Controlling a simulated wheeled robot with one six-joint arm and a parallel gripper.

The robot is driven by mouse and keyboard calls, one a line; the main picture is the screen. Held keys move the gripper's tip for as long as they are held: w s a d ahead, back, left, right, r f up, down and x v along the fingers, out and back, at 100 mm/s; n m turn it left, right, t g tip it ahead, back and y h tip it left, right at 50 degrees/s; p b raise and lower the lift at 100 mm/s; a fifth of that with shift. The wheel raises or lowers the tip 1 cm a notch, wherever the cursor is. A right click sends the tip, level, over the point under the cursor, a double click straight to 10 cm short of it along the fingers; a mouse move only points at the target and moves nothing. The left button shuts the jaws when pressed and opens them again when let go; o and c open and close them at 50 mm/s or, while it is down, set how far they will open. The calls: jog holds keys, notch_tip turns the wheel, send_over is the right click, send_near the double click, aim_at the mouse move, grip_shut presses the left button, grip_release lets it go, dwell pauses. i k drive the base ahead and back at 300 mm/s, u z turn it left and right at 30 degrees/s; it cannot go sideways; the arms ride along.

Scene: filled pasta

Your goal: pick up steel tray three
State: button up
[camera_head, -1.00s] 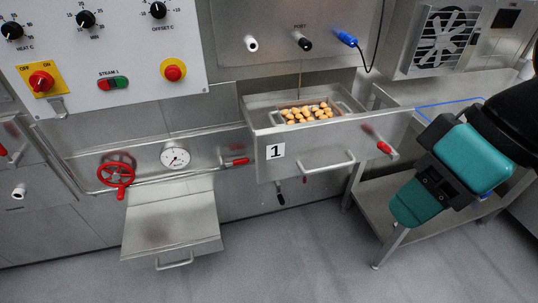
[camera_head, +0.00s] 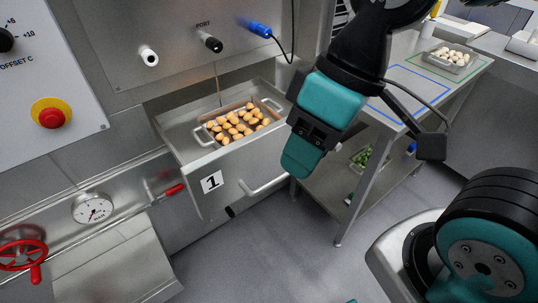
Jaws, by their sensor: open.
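No tray in view carries a readable three. One steel tray (camera_head: 203,137) with two handles holds golden filled pasta in the open drawer marked 1 (camera_head: 235,180). A second steel tray (camera_head: 463,69) with pale round pieces stands on the steel table at the upper right. A third tray (camera_head: 352,160) with green pieces sits on the shelf below, partly hidden. My gripper (camera_head: 312,138), teal and black, is open and appears empty. It hangs in the picture just right of the drawer, apart from all three trays.
The steel table (camera_head: 400,68) has blue and green outlines on its top; the blue one looks empty. A red-handled lever (camera_head: 170,190), gauge (camera_head: 93,208) and red valve wheel (camera_head: 22,254) are at the left. Grey floor (camera_head: 270,262) is clear in front.

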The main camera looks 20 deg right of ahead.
aim_at(222, 126)
jog(key=u, duration=1)
jog(key=i, duration=0.4)
jog(key=z, duration=0.55)
